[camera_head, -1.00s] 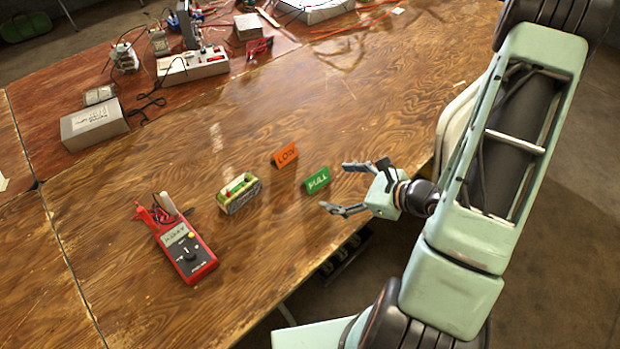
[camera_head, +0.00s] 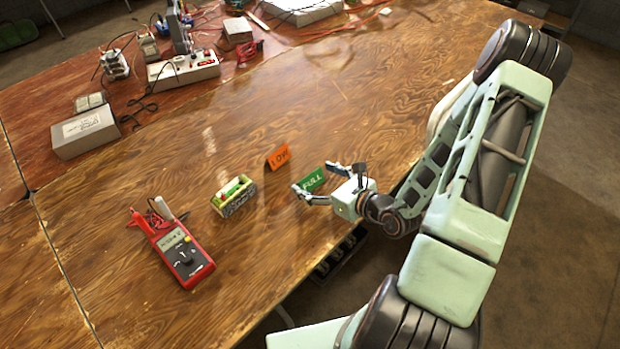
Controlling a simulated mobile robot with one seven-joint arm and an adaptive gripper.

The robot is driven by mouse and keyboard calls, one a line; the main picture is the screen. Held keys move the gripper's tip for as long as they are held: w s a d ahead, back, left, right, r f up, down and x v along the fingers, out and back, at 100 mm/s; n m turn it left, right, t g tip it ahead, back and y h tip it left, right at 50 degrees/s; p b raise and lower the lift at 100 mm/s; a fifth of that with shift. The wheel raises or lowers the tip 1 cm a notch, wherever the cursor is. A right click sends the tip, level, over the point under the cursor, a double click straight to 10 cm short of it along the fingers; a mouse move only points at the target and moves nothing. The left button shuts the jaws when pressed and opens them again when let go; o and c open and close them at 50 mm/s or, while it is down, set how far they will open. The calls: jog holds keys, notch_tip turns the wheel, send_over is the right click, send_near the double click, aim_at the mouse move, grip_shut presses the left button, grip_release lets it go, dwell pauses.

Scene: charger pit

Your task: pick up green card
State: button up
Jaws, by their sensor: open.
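The green card (camera_head: 311,181), a small tent-shaped sign reading "FULL", stands on the wooden table near its front edge. My gripper (camera_head: 314,177) is open, with its two fingers reaching left around the card, one on the far side and one on the near side. The near finger overlaps the card's lower left part in the picture. I cannot tell whether either finger touches the card. The card appears to rest on the table.
An orange "LOW" card (camera_head: 278,157) stands just behind and left. A battery holder (camera_head: 234,196) and a red multimeter (camera_head: 176,251) lie further left. A grey box (camera_head: 85,131) and a power strip (camera_head: 184,70) are at the back left. The table (camera_head: 390,95) behind my gripper is clear.

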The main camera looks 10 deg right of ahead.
aim_at(311, 176)
jog(key=x, duration=0.3)
jog(key=shift+w, duration=0.15)
jog(key=shift+c, duration=0.3)
jog(key=c, duration=0.7)
